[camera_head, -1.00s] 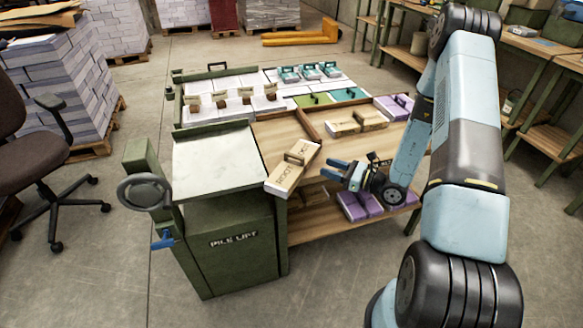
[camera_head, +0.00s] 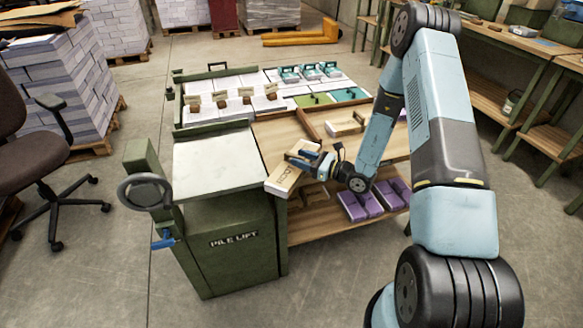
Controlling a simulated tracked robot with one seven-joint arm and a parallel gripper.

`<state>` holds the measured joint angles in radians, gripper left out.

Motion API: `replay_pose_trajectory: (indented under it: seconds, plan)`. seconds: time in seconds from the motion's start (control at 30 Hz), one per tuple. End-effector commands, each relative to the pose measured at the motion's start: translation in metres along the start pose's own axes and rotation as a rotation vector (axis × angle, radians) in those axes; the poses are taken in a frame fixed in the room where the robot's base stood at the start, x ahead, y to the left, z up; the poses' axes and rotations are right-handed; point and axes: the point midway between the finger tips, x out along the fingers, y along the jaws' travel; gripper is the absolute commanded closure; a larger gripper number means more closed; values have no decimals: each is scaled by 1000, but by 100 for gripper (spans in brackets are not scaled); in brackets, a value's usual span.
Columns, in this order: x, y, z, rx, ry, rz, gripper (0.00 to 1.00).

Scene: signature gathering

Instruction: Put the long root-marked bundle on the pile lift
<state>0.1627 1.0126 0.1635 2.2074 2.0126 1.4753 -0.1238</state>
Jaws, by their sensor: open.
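The long bundle (camera_head: 283,179) is cream-coloured with dark lettering that I cannot fully read. It lies tilted at the front left corner of the wooden bench top, beside the pile lift. My gripper (camera_head: 302,158) is open at the bundle's far end, over its handle, and covers part of it. I cannot tell whether the fingers straddle the handle or touch it. The pile lift (camera_head: 215,160) is a green cabinet with a bare, pale top plate, just left of the bundle.
A handwheel (camera_head: 144,192) sticks out at the lift's left. Another cream bundle (camera_head: 345,124) lies in a bench compartment behind my gripper. Purple bundles (camera_head: 360,205) lie on the lower shelf. Stacks with brown blocks and teal bundles (camera_head: 310,72) fill the bench's far part.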

Motion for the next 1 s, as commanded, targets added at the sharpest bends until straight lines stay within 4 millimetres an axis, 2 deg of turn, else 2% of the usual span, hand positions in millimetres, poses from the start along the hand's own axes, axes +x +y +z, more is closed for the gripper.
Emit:
replay_pose_trajectory:
  seconds: [0.1,0.2,0.47,0.9,1.0]
  plan:
    - [18,0,0,-1,0,2,53]
    - [28,0,0,-2,-1,1,53]
    - [31,-1,0,-1,-1,-1,54]
    - [30,-1,0,-1,-1,-1,96]
    - [30,0,0,-1,-1,-1,100]
